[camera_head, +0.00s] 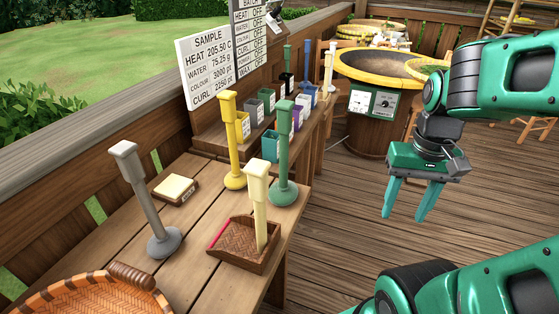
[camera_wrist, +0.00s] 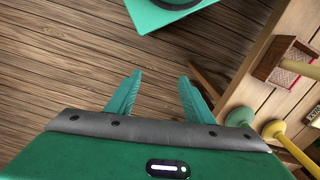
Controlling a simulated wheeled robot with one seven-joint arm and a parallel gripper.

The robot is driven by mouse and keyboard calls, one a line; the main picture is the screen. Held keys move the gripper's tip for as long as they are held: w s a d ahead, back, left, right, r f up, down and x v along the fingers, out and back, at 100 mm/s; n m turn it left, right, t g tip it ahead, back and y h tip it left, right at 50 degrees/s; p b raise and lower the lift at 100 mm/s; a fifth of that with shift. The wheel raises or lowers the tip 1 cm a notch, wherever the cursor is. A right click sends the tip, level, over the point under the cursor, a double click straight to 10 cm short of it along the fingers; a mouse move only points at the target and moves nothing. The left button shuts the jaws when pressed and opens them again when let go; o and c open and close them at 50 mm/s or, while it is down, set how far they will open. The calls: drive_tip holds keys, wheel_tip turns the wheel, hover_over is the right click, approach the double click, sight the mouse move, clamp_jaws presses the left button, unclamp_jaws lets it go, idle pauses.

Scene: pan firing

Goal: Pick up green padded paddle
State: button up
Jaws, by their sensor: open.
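A green paddle (camera_head: 284,155) with a square top and a round base stands upright on the wooden table, near its right edge. In the wrist view only its round base and part of its stem (camera_wrist: 240,117) show, at the right. A second, smaller green upright piece (camera_head: 287,60) stands farther back. My gripper (camera_head: 404,213) hangs over the deck, right of the table and well apart from the green paddle. Its two green fingers point down, spread and empty; they also show in the wrist view (camera_wrist: 160,85).
A yellow paddle (camera_head: 231,140) stands left of the green one. A cream paddle (camera_head: 258,205) stands in a wooden tray (camera_head: 232,254) in front. A grey paddle (camera_head: 145,200) and a wicker basket (camera_head: 85,295) are nearer left. Coloured boxes (camera_head: 271,147) stand behind. The deck (camera_head: 340,220) is clear.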

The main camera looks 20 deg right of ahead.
wheel_tip(320, 180, up, 3)
drive_tip(key=w, duration=0.1)
wheel_tip(320, 180, up, 20)
drive_tip(key=m, duration=0.2)
hover_over(284, 103)
drive_tip(key=shift+a+f, duration=0.15)
drive_tip(key=shift+a, duration=0.05)
wheel_tip(284, 103, down, 5)
drive_tip(key=shift+w+f, duration=0.1)
drive_tip(key=shift+f, duration=0.1)
drive_tip(key=shift+d+f, duration=0.2)
drive_tip(key=shift+f, duration=1.1)
drive_tip(key=shift+d+f, duration=0.15)
drive_tip(key=shift+f, duration=1.15)
drive_tip(key=shift+c, duration=0.6)
clamp_jaws()
